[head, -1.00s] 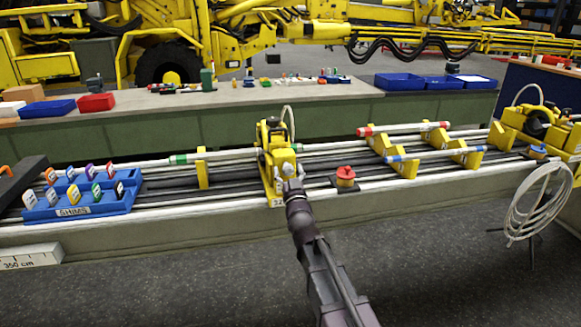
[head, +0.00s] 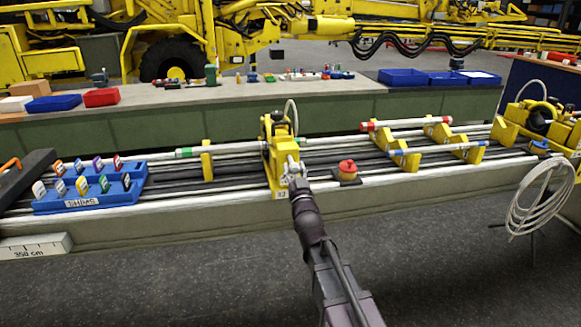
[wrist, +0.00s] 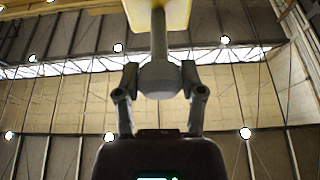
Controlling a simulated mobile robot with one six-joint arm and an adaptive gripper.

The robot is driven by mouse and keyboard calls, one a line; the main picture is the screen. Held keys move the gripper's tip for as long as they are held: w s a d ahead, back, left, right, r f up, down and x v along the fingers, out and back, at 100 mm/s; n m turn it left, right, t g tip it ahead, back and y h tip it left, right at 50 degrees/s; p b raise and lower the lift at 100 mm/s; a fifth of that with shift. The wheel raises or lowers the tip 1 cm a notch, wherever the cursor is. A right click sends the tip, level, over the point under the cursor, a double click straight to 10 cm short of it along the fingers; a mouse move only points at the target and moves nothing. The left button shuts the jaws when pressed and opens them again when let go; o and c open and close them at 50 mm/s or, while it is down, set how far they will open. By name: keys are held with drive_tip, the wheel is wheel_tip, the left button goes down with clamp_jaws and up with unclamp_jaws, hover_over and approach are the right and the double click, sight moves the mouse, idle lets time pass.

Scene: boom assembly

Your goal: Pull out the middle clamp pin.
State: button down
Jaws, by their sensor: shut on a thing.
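The middle clamp (head: 270,150) is a yellow block on the long bench, with a loop of pale hose rising above it. My gripper (head: 295,176) is at the front of this clamp in the head view. In the wrist view my gripper (wrist: 160,88) has one finger on each side of the grey rounded head of the clamp pin (wrist: 159,76) and is shut on it. A grey shaft runs from the head to a yellow part (wrist: 165,14) at the top. The far end of the shaft is hidden. In the head view the pin is too small to make out clearly.
A red knob (head: 347,167) on a dark base stands just right of the clamp. A blue shims tray (head: 100,203) lies to the left. Yellow brackets (head: 404,156) hold rods to the right. A coiled pale hose (head: 540,198) hangs at far right. The floor in front is clear.

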drive_tip(key=shift+s+d, duration=0.1)
drive_tip(key=shift+s, duration=0.35)
drive_tip(key=shift+c, duration=1)
unclamp_jaws()
drive_tip(key=shift+s, duration=0.15)
